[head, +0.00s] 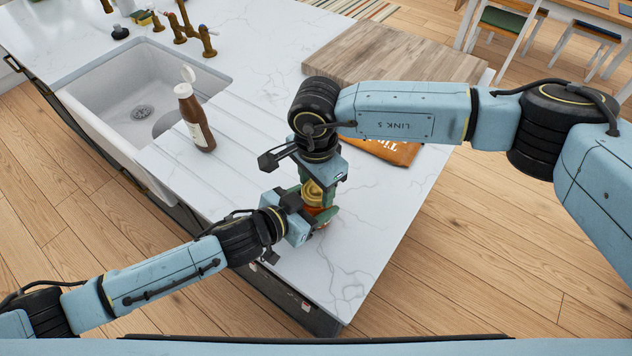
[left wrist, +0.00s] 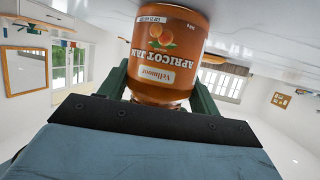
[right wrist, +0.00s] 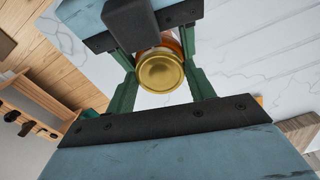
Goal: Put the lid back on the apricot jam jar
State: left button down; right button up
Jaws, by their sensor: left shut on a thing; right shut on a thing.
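The apricot jam jar (head: 320,213) is orange and upright near the counter's front edge. Its label shows upside down in the left wrist view (left wrist: 165,50). My left gripper (head: 308,214) is shut on the jar's sides. The gold lid (head: 312,190) is at the jar's top, between the fingers of my right gripper (head: 318,182), which is shut on it from above. In the right wrist view, the lid (right wrist: 160,72) covers most of the jar (right wrist: 170,42). I cannot tell whether the lid touches the rim; the fingers hide the join.
A brown bottle with a white flip cap (head: 194,115) stands left of my right gripper, by the sink (head: 75,93). An orange packet (head: 390,152) lies partly under my right arm. A wooden board (head: 395,55) is farther back. Marble (head: 375,220) right of the jar is clear.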

jog(key=shift+m, duration=0.9)
jog(key=o, duration=1.2)
jog(key=shift+c, duration=0.2)
notch_tip(320, 180, up, 12)
pick_arm(q)
jog(key=shift+c, duration=1.3)
grip_release()
